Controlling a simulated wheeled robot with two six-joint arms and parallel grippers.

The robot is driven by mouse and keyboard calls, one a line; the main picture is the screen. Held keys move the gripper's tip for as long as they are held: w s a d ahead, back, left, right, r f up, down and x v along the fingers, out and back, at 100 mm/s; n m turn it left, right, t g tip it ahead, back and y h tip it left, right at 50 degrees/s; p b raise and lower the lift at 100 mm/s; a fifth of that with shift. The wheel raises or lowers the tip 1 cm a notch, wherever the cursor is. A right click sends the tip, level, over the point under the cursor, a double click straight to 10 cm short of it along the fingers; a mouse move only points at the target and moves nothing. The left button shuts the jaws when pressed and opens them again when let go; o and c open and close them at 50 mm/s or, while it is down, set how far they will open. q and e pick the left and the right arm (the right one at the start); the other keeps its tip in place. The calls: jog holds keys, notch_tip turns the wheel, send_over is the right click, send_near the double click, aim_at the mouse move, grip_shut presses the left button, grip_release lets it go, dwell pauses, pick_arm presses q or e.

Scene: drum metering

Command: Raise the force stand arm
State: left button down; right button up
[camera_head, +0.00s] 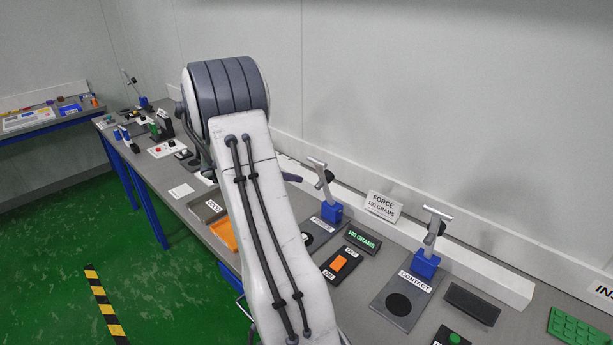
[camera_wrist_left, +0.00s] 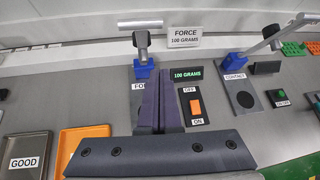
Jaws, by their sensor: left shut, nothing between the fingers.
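The force stand (camera_head: 331,211) has a blue base and a silver arm (camera_head: 318,163) with a crossbar at its top, above the base. In the left wrist view the stand's blue base (camera_wrist_left: 144,71) is just beyond my fingertips, and its silver crossbar (camera_wrist_left: 140,25) lies level across the post. My left gripper (camera_wrist_left: 161,80) is shut and empty, its purple-grey fingers covering part of the force plate label. I cannot tell whether they touch the stand. In the head view my arm hides most of the left gripper; a fingertip (camera_head: 291,178) shows left of the stand.
A sign reading FORCE 100 GRAMS (camera_head: 382,205) stands behind a green-lit display (camera_head: 362,239). An orange OFF/ON switch (camera_head: 339,263) is in front. The similar contact stand (camera_head: 426,264) is to the right. An orange tray (camera_wrist_left: 85,146) and GOOD tray (camera_wrist_left: 26,151) are left.

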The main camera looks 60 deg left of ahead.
aim_at(315, 161)
pick_arm(q)
jog(key=s+t+y+b, duration=0.3)
jog(key=s+t, duration=0.1)
jog(key=s, duration=0.3)
pick_arm(e)
notch_tip(315, 161, down, 5)
pick_arm(q)
jog(key=p+x, duration=0.2)
jog(key=x, duration=0.2)
jog(key=r+p+x, duration=0.1)
jog(key=x, duration=0.4)
jog(key=p+x, duration=0.2)
jog(key=x, duration=0.2)
jog(key=shift+w+a+r+p, duration=0.15)
jog(key=shift+w+r+p, duration=0.15)
jog(key=shift+w, duration=0.2)
pick_arm(e)
notch_tip(315, 161, up, 6)
jog(key=shift+f, duration=0.2)
pick_arm(q)
jog(key=shift+w+a+r+b, duration=0.1)
jog(key=shift+w+r+b, duration=0.05)
jog(key=shift+w+b, duration=0.45)
jog(key=shift+w+r, duration=0.15)
pick_arm(e)
jog(key=shift+f, duration=0.55)
